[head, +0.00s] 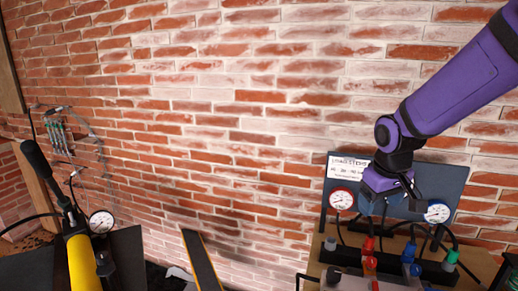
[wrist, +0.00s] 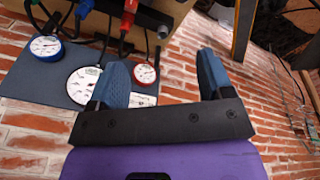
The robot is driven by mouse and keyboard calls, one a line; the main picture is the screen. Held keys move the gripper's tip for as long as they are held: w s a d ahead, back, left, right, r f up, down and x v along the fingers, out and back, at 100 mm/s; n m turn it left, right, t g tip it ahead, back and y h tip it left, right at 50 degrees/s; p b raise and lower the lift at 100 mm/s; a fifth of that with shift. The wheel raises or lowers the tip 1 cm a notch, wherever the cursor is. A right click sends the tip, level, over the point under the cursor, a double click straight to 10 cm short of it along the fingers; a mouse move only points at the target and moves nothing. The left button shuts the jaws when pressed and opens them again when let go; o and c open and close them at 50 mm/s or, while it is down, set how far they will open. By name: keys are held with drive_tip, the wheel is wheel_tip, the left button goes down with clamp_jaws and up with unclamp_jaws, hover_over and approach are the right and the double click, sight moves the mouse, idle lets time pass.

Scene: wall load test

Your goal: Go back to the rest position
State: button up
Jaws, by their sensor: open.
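My gripper (head: 388,200) hangs from the purple arm at the right of the head view, in front of the gauge panel. In the wrist view my gripper (wrist: 165,75) shows two blue fingers spread wide apart with nothing between them but brick wall and the panel's edge. The dark gauge panel (head: 447,180) carries a red-rimmed gauge (head: 342,200) and a blue-rimmed gauge (head: 437,212). In the wrist view a third, white gauge (wrist: 84,86) is partly hidden by one finger.
Below the panel, a wooden bench (head: 316,270) holds red, blue and green fittings with black hoses. At the left stand a yellow cylinder (head: 82,264) with a black handle and a small gauge (head: 101,221). A brick wall (head: 230,110) fills the background; the space before its middle is clear.

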drive_tip(key=s+d+r+m+t, duration=0.1)
drive_tip(key=s+r, duration=0.5)
drive_tip(key=s, duration=0.4)
drive_tip(key=s+d+r+m+t, duration=0.1)
drive_tip(key=s+r+m+t, duration=0.1)
drive_tip(key=s+r, duration=0.4)
drive_tip(key=s, duration=0.5)
drive_tip(key=shift+d+r+y, duration=0.15)
drive_tip(key=shift+d+y, duration=0.2)
drive_tip(key=shift+y, duration=0.05)
